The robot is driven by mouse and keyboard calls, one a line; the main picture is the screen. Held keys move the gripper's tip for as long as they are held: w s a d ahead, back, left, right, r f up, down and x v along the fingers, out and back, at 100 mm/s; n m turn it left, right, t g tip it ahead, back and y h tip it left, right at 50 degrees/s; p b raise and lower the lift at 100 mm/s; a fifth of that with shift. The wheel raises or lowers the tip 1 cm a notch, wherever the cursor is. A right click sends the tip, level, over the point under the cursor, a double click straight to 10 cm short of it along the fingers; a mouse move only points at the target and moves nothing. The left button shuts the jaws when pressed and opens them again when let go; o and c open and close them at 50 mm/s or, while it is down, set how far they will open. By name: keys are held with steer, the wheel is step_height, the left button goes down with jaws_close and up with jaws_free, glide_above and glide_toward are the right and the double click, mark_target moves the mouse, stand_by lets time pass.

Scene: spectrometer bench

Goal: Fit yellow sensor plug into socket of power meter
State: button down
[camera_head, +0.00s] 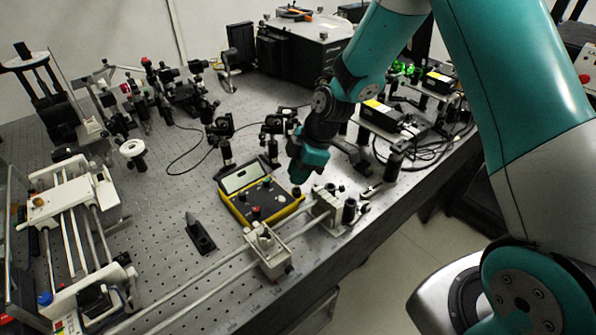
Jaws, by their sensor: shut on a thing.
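The power meter (262,205) lies on the perforated bench, with a dark face, a pale display and a yellow rim. A small dark bit shows at the fingertips. I cannot tell whether it touches the meter. The socket cannot be made out.
A rail (185,291) with a carriage (268,248) and an end block (331,206) runs close in front of the meter. A dark stand (200,233) is left of it. Optic posts stand behind. Cables lie on the bench. Bare bench is left of the meter.

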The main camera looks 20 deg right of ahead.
steer(key=shift+f, duration=0.2)
steer(key=shift+f+b, duration=1.1)
steer(key=shift+f, duration=0.05)
steer(key=shift+f, duration=0.15)
stand_by(0.6)
steer(key=c, duration=1)
jaws_free()
steer(key=b+v, duration=0.2)
steer(key=v, duration=1.5)
steer(key=shift+w+r, duration=0.1)
steer(key=shift+r, duration=0.2)
